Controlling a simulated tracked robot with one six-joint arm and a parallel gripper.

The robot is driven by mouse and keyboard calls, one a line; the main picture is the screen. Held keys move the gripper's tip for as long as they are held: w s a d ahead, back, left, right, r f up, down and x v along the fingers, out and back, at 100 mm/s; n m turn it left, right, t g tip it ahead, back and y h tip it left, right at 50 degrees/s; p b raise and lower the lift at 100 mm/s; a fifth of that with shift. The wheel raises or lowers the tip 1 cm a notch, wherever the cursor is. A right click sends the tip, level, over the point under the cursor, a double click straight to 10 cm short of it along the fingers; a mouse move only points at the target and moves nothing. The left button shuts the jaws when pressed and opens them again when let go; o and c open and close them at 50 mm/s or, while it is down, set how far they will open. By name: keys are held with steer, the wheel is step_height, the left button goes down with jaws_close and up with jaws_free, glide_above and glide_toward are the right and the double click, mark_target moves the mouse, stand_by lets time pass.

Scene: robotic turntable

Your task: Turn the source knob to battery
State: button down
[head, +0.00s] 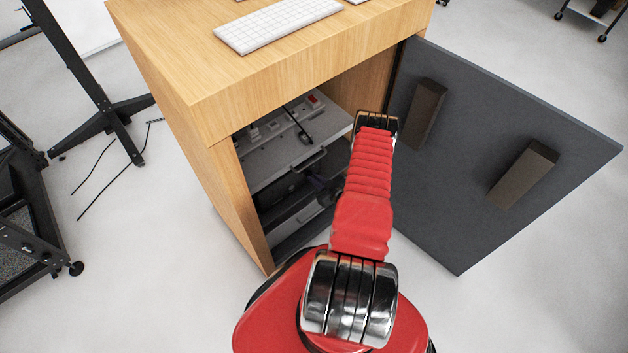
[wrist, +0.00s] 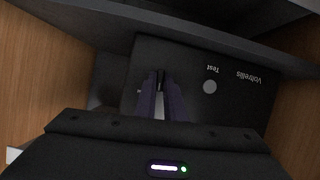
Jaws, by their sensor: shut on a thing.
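A black device panel (wrist: 235,105) fills the middle of the wrist view. It bears upside-down "Test" and "Voltrelis" lettering and a round grey button (wrist: 210,87). My gripper (wrist: 161,76) reaches onto the panel to the left of the button, with its two dark fingers close together. It is shut on a small dark knob (wrist: 160,78), which I take to be the source knob. The fingers hide most of the knob, and I cannot read its setting. In the head view my arm reaches into the open cabinet, and the knob cannot be made out there.
The wooden cabinet (head: 225,190) has an open grey door (head: 465,150) on the right, with two dark blocks on it. A pale shelf (head: 262,172) carries sockets, a red switch and a cable above the darker lower space. A keyboard (head: 275,25) lies on top.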

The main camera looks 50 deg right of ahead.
steer(key=shift+s+d+f+m+t+y, duration=0.1)
steer(key=shift+m+t+y, duration=0.1)
steer(key=shift+m+y, duration=0.8)
steer(key=shift+w+d+f+m+t+y, duration=0.15)
steer(key=shift+m+y, duration=0.45)
steer(key=shift+m, duration=0.65)
steer(key=shift+s+d+m+t+y, duration=0.15)
steer(key=shift+m+t+y, duration=0.1)
steer(key=shift+m+y, duration=0.75)
steer(key=shift+m, duration=0.25)
steer(key=c, duration=1.8)
jaws_free()
steer(key=shift+c, duration=0.2)
steer(key=shift+r, duration=0.1)
steer(key=v, duration=1.3)
steer(key=shift+s, duration=0.35)
steer(key=shift+a, duration=0.1)
